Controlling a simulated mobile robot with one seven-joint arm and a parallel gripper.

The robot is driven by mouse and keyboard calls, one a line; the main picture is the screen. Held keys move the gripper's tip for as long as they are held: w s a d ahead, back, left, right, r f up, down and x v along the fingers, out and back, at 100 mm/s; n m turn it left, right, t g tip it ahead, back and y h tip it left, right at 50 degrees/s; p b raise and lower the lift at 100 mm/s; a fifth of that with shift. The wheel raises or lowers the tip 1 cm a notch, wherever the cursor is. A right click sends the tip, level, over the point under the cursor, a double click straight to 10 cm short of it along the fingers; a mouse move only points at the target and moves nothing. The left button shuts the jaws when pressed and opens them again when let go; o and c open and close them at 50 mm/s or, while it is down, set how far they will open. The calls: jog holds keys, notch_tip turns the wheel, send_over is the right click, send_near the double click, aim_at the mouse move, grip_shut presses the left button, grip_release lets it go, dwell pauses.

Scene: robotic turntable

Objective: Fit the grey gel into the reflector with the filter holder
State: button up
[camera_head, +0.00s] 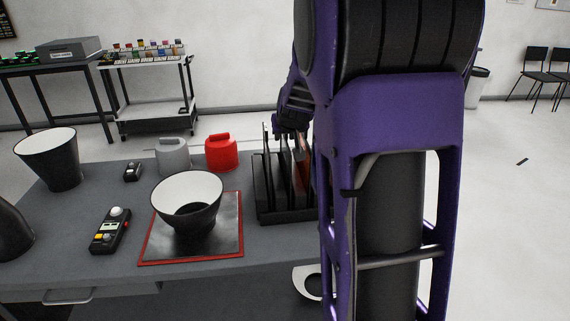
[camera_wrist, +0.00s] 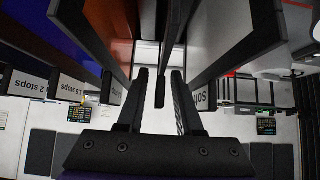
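A black rack (camera_head: 285,214) at the table's right holds several upright framed panels; one looks reddish-brown. I cannot tell which is the grey gel. My gripper (camera_head: 282,132) is over the rack, pointing down. In the wrist view my gripper (camera_wrist: 161,82) is open, its fingers apart on either side of a thin dark upright piece (camera_wrist: 159,93), with gaps showing. Blue (camera_wrist: 71,30) and red-brown (camera_wrist: 119,52) panels are left of the fingers, a grey-framed panel (camera_wrist: 245,35) right. A cone reflector (camera_head: 188,190), white inside, stands on a red-edged black mat (camera_head: 147,255).
Another reflector (camera_head: 50,165) stands at the left, and a dark rounded object (camera_head: 12,235) is cut off below it. A handheld meter (camera_head: 110,231), a small black device (camera_head: 132,172), and grey (camera_head: 173,157) and red (camera_head: 221,153) handled objects share the table (camera_head: 85,205).

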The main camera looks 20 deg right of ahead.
grip_shut()
dwell(1.2)
